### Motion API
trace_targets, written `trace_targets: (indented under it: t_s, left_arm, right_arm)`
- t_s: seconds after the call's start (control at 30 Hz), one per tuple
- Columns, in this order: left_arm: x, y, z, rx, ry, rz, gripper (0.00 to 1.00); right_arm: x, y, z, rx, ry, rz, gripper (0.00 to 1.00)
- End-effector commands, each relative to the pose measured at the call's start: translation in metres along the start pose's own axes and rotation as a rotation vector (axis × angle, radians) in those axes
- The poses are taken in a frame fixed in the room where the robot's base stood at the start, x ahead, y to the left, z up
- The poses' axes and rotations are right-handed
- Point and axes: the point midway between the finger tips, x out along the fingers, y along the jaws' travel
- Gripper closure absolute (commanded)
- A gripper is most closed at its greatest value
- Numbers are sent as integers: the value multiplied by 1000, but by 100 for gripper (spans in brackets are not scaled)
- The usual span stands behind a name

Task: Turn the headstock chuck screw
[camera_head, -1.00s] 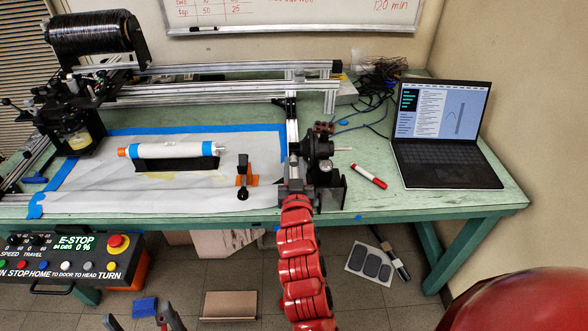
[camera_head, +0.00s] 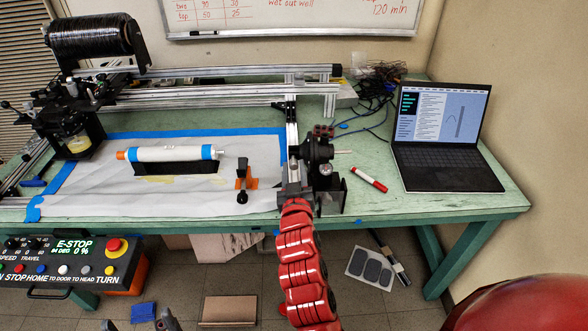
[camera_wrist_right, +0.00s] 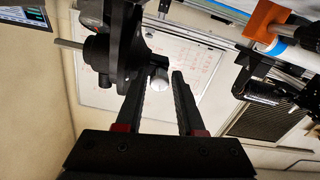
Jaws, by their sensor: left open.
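The black headstock with its chuck (camera_head: 316,150) stands at the right end of the winding rig. It also shows close up in the right wrist view (camera_wrist_right: 105,50). My red right arm reaches up to it, and my right gripper (camera_wrist_right: 158,82) is at its near side, partly hidden in the head view. In the wrist view its two dark fingers stand apart, with a small round silvery part (camera_wrist_right: 160,79), perhaps the chuck screw, between their tips. I cannot tell whether they touch it. My left gripper (camera_head: 138,325) shows only its separated fingertips at the bottom edge, open and empty.
A white tube (camera_head: 170,153) lies on a black cradle at the table's middle. An orange and black stand (camera_head: 245,180) is left of my right arm. A red marker (camera_head: 369,179) and a laptop (camera_head: 443,140) lie to the right. A control box (camera_head: 70,258) is at lower left.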

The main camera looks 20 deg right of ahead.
Motion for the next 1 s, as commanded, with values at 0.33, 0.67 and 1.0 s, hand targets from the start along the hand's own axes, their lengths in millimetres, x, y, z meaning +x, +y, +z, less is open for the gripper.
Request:
trace_targets:
  t_s: [0.33,0.67,1.0]
  left_arm:
    - [0,0,0,0,0,0,3]
    - [10,0,-2,0,0,0,3]
    - [44,-2,-7,0,0,0,3]
  right_arm:
    - [0,1,-2,1,5,2,41]
    - [0,2,-4,196,3,3,41]
    - [0,1,-7,718,0,1,41]
